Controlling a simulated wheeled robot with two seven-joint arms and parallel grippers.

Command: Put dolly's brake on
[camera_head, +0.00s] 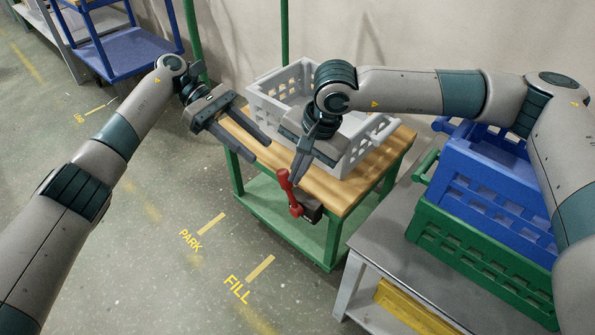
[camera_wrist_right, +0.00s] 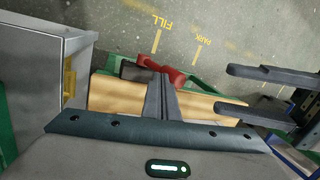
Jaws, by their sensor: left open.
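The dolly is a green-framed cart with a wooden top (camera_head: 345,190) and a green lower shelf (camera_head: 290,222). Its red brake lever (camera_head: 289,192) sits at the near corner on a dark bracket (camera_head: 312,208), its upper end tilted up and left. In the right wrist view the red lever (camera_wrist_right: 177,76) shows just beyond my fingertips. My right gripper (camera_head: 299,178) has its fingers together beside the lever's upper end; I cannot tell whether they touch it. My left gripper (camera_head: 260,140) is open and empty over the dolly's left edge, and also shows in the right wrist view (camera_wrist_right: 235,88).
A grey crate (camera_head: 272,98) stands on the dolly, partly behind my right arm. A grey table (camera_head: 400,245) with blue (camera_head: 490,190) and green (camera_head: 470,255) crates stands close on the right. Floor marks read PARK (camera_head: 191,240) and FILL (camera_head: 237,289).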

